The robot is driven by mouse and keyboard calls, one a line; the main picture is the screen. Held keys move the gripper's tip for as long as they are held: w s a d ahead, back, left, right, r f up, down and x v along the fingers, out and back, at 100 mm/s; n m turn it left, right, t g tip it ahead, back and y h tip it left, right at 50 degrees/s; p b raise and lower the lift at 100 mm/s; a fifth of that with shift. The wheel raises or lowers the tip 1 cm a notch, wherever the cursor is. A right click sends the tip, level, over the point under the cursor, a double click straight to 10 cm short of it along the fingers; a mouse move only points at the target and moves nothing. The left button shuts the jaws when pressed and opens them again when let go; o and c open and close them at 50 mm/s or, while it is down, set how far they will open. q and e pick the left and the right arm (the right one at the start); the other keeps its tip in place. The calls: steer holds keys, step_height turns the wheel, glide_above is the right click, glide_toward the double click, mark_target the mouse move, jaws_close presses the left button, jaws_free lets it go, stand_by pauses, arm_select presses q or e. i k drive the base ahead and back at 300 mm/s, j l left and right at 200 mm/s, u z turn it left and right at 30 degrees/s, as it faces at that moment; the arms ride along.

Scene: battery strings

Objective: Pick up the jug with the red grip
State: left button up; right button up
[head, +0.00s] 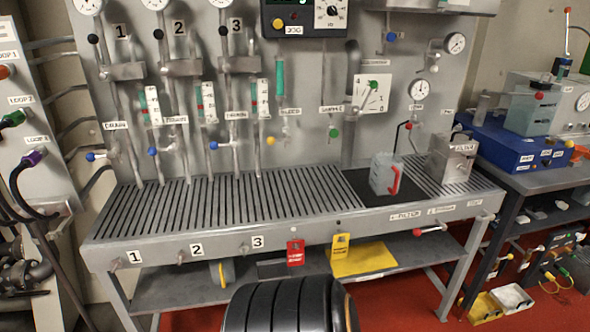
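The jug with the red grip (381,174) is a pale, translucent vessel. It stands upright on a black mat (357,183) set into the right part of the slatted bench top. Its red grip (395,180) is on its right side. Neither of my grippers is in view.
The slatted bench (215,212) runs in front of a panel of gauges, pipes and valves. A metal box (452,158) stands right of the jug. A container with a yellow grip (222,272) is on the lower shelf. A side table (545,176) with blue equipment stands at right.

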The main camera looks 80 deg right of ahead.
mark_target(386, 171)
steer(key=z, duration=3.35)
